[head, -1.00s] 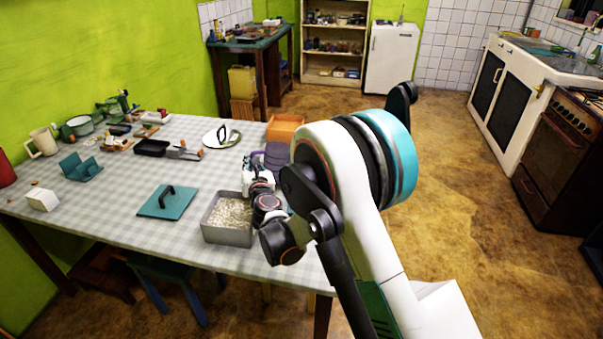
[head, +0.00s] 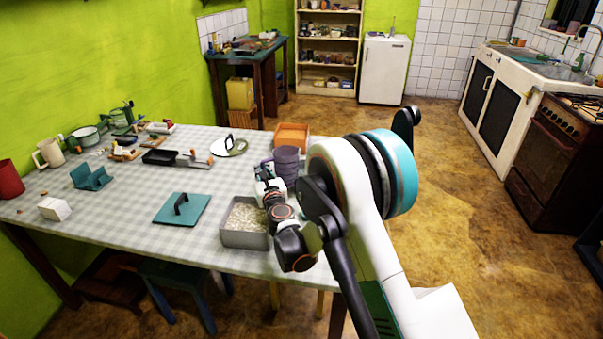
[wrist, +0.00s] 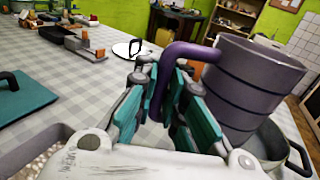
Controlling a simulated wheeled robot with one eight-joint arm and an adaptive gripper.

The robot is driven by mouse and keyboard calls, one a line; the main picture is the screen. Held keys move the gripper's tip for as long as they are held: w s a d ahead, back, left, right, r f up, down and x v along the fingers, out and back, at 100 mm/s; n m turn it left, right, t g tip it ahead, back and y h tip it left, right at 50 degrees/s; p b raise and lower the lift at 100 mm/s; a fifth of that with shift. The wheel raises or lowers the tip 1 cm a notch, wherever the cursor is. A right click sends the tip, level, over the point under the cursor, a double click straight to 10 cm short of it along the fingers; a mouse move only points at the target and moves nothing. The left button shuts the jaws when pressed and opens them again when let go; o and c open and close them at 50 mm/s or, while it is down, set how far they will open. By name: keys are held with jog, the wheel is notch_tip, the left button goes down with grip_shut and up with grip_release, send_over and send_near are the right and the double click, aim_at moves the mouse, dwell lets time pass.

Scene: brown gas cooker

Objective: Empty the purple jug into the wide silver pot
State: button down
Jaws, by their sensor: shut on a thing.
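The purple jug (head: 286,164) is upright at the right side of the table, with darker bands around its body in the wrist view (wrist: 248,85). My gripper (head: 267,178) is shut on its thick purple handle (wrist: 180,58), with the teal finger pads on either side of it in the wrist view. A wide silver pot (wrist: 268,143) with a dark handle shows below and behind the jug in the wrist view, partly covered by it. In the head view the jug and my arm hide the pot. I cannot see the jug's contents.
A grey square container of pale grains (head: 243,238) stands close to my gripper. A teal lid-like board (head: 181,209) lies to its left. An orange box (head: 292,136) and a round lid (head: 229,147) are behind. Several dishes crowd the table's far left.

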aim_at(262, 162)
jog(key=shift+r, duration=0.1)
dwell(0.4)
notch_tip(262, 162, up, 5)
jog(key=shift+p, duration=1.2)
